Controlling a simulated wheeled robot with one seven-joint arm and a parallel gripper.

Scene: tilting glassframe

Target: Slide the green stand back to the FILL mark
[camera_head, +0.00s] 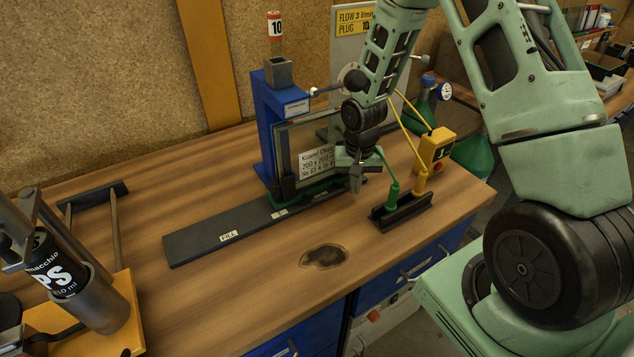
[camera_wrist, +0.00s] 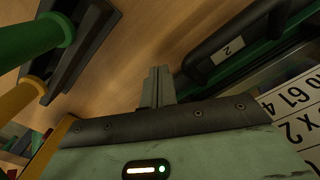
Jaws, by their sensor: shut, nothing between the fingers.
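The green stand (camera_head: 314,191) sits on the right part of a dark grey rail (camera_head: 195,237). It holds an upright glass panel with a white label (camera_head: 316,162). The FILL mark (camera_head: 229,236) is a small white label on the rail's left part, and the stand is to its right. My gripper (camera_head: 356,182) is shut and empty, pointing down just right of the stand. In the wrist view the closed fingers (camera_wrist: 157,88) hang over bare wood. There the stand's dark end bar with a "2" tag (camera_wrist: 227,47) is to their right, with a gap visible between.
The rail's left part is clear.

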